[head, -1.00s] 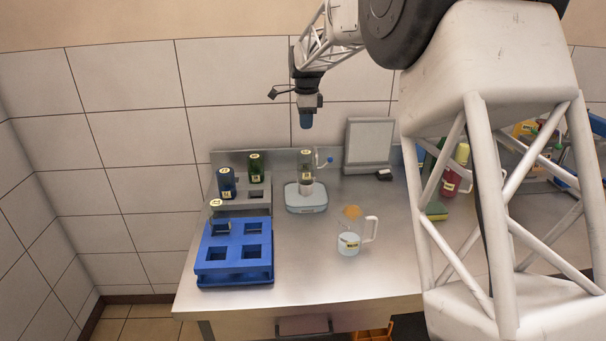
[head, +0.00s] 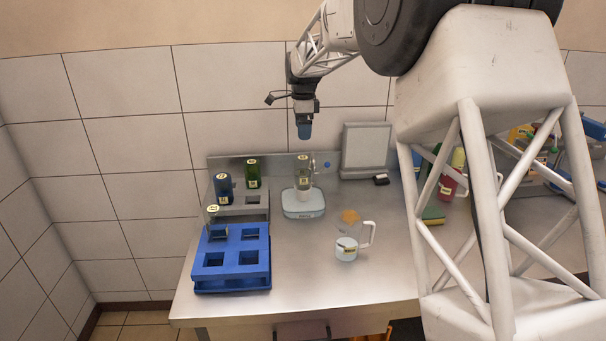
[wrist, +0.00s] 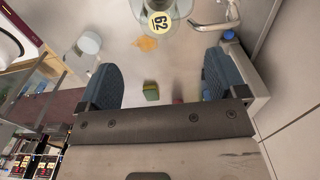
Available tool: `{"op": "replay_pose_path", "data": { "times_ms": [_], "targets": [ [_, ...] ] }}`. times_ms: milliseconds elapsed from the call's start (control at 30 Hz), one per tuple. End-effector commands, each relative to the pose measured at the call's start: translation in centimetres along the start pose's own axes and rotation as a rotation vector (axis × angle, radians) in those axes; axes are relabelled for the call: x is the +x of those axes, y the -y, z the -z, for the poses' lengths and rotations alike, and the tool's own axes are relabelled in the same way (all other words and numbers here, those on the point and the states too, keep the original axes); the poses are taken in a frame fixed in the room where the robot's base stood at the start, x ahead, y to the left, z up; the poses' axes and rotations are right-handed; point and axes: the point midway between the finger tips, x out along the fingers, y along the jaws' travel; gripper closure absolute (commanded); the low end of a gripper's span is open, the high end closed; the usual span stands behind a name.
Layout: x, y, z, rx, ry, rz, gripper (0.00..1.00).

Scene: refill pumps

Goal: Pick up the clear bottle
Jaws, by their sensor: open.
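A clear bottle (head: 304,171) with a yellow label on top stands upright on a small pale scale (head: 303,205) near the back wall. In the wrist view its round label (wrist: 159,21) reads like 62 and lies beyond the fingers at the top edge. Another clear bottle (head: 211,216) stands in the back left of the blue rack (head: 232,272). My gripper (head: 304,131) points down above the scale, clear of the bottle. In the wrist view my gripper (wrist: 162,82) is open, with nothing between its blue pads.
A clear jug (head: 347,247) stands front right, near an orange patch (head: 349,216). A grey panel (head: 365,149) stands behind.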

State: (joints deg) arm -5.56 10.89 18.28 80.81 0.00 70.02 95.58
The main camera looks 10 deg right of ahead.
Motion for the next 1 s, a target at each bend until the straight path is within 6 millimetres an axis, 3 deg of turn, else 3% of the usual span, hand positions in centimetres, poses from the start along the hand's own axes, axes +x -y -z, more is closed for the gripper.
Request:
{"op": "replay_pose_path", "data": {
  "times_ms": [267, 667, 1000],
  "targets": [
    [0.2, 0.0, 0.0, 0.006, 0.000, -0.001, 0.10],
    [6.1, -0.2, -0.3, 0.191, 0.000, -0.001, 0.10],
    [6.4, -0.2, -0.3, 0.197, 0.000, 0.000, 0.10]
  ]
}}
